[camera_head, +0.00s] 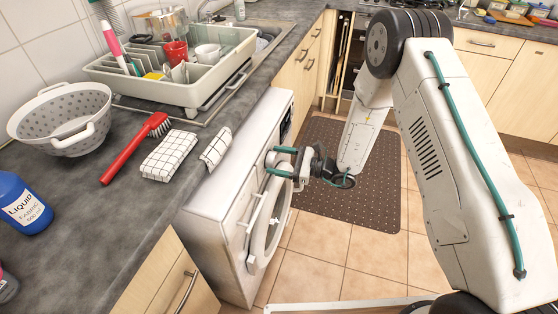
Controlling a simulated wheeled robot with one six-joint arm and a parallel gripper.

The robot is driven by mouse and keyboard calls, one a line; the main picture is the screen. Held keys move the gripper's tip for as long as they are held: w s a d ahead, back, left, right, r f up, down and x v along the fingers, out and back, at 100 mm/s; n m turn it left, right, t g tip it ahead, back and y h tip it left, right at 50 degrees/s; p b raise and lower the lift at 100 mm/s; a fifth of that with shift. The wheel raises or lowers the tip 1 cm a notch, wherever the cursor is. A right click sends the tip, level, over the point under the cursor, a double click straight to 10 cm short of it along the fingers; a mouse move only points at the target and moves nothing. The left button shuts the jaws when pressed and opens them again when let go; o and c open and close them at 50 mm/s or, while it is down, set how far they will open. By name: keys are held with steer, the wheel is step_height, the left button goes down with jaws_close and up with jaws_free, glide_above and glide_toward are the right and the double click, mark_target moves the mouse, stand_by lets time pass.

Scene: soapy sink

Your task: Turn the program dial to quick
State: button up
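The white washing machine (230,213) stands under the counter, its front facing right. Its round door (268,226) is on the front, and a dark panel (286,127) sits at the upper far part of the front. My gripper (271,161) is at the upper front of the machine, above the door. Its two teal-edged fingers are apart, one above the other, and point at the front. A pale rounded part shows between them. The program dial cannot be made out clearly, and its setting cannot be read. Whether the fingers touch or grip the dial cannot be told.
The grey counter (60,240) above the machine holds a colander (62,118), a red brush (137,147), checked cloths (170,155), a blue bottle (22,203) and a dish rack (180,88). A brown mat (350,190) lies on the tiled floor, which is otherwise clear.

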steer(key=c, duration=0.8)
steer(key=shift+m, duration=0.5)
steer(key=m, duration=0.4)
steer(key=shift+w+f+m, duration=0.1)
steer(key=shift+m, duration=0.3)
steer(key=m, duration=0.6)
steer(key=shift+d+f+m+t, duration=0.1)
steer(key=shift+m+t, duration=0.2)
steer(key=shift+t, duration=0.1)
steer(key=m, duration=0.4)
steer(key=shift+f, duration=0.1)
steer(key=m+t, duration=0.1)
steer(key=m, duration=0.2)
steer(key=shift+m, duration=0.4)
steer(key=m, duration=0.7)
steer(key=shift+f, duration=0.15)
steer(key=shift+m, duration=0.3)
